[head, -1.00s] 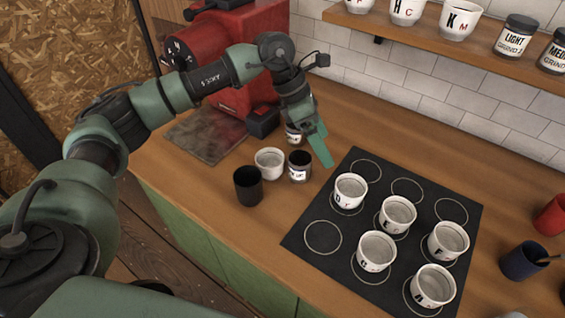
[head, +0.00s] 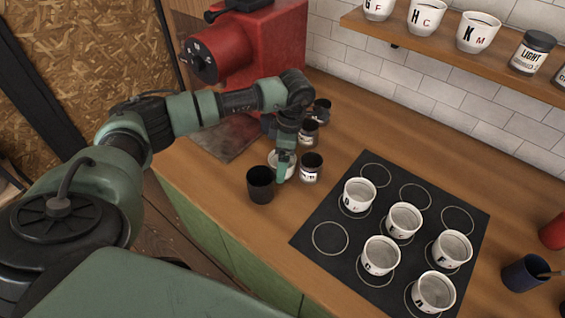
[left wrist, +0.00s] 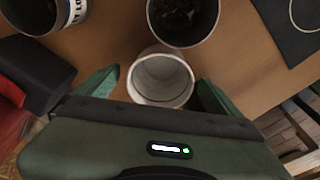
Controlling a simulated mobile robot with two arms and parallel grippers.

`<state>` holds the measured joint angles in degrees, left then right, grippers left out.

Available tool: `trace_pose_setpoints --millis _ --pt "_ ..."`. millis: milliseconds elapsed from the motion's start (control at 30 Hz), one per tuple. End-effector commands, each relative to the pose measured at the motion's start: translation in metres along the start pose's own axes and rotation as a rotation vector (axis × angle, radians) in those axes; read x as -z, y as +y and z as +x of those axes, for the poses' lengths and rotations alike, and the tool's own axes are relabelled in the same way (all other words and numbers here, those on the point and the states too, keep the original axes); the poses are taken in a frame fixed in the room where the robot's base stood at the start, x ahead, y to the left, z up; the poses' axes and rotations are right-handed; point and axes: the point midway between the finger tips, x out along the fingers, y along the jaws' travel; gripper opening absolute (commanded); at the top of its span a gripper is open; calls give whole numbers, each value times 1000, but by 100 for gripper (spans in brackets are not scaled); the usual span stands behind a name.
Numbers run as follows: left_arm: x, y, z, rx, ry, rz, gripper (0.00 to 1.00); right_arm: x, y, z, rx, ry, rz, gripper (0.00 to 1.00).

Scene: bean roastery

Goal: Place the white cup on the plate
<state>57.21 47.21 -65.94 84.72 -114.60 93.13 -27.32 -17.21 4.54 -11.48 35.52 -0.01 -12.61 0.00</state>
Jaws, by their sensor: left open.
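The plain white cup (head: 272,159) stands on the counter between a black cup and a labelled jar, partly hidden by my left gripper (head: 283,173). In the left wrist view the white cup (left wrist: 161,78) is empty and sits between the two green fingers of my left gripper (left wrist: 158,88). The fingers are open, with a gap on each side of the cup. No dish-shaped plate shows; a flat black board (head: 331,238) with ring outlines lies to the right, several lettered white cups on it. A grey slab (head: 228,140) lies by the red machine. My right gripper is not in view.
The black cup (head: 260,184) and the dark labelled jar (head: 311,168) stand close to the white cup. More jars (head: 308,132) stand behind. The red machine (head: 250,48) is at the back. Some rings on the board, such as the front left one, are empty.

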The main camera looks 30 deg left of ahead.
Motion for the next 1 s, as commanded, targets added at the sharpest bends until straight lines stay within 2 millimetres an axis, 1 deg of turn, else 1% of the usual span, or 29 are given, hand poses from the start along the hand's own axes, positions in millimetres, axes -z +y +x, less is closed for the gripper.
trace_pose_setpoints --millis 233,267,300,367,400,467,500,533,567,833,1000 --pt "0 0 4 -1 -1 1 96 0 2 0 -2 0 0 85" --pt "0 0 3 -1 -1 0 93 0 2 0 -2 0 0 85" --pt "0 0 3 -1 -1 1 82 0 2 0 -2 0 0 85" --pt "0 0 3 -1 -1 0 65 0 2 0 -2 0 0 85" --pt "0 0 3 -1 -1 0 54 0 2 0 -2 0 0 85" --pt "0 0 3 -1 -1 0 38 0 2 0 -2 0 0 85" --pt "0 0 3 -1 -1 0 26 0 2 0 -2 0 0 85" --pt "-1 0 2 -1 -2 0 21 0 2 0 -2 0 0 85" --pt "-1 0 2 -1 -2 0 14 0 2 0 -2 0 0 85" --pt "0 1 0 -2 -3 0 14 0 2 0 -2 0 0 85" --pt "1 1 -14 -4 -5 0 14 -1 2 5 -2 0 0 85"
